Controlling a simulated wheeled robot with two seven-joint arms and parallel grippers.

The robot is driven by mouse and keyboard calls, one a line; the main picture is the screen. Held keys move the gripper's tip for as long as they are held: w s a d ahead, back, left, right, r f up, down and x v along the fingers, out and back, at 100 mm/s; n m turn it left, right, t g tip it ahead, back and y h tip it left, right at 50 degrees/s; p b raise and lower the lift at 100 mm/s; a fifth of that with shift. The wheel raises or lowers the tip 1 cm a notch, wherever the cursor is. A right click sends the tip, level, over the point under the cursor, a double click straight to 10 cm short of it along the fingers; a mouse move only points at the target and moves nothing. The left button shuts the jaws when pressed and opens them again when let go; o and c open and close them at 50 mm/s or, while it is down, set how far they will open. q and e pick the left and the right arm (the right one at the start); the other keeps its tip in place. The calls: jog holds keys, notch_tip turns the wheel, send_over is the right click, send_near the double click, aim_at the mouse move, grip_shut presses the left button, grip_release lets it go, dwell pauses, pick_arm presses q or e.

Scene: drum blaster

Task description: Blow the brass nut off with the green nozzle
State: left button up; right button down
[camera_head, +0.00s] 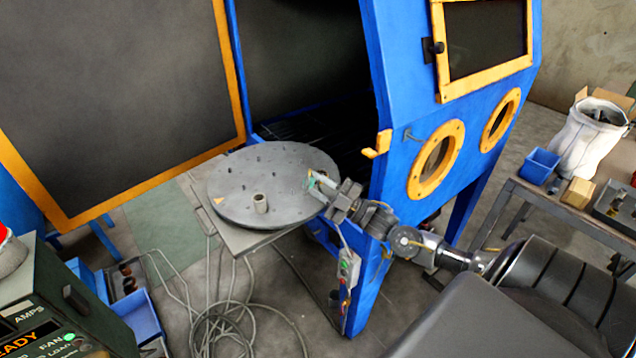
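A round grey turntable (240,177) sits out in front of the open blue cabinet. A short grey cylinder (260,204) stands upright near its front, and several small dark pegs or holes dot its top. My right gripper (313,187) is over the turntable's right edge, its pale fingers pointing left. A small green patch shows at the fingertips. I cannot tell whether it is the green nozzle or part of the gripper, nor whether the fingers grip anything. I cannot make out the brass nut. My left gripper is out of view.
The cabinet's large door (120,90) stands open at left, and the blue cabinet wall (400,120) rises close behind my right arm. Loose hoses (235,325) lie on the floor below. A bench (560,200) with a blue bin (539,166) stands at right.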

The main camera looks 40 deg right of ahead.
dwell(0.4)
notch_tip(320, 180, up, 6)
jog(key=p, duration=0.5)
dwell(0.3)
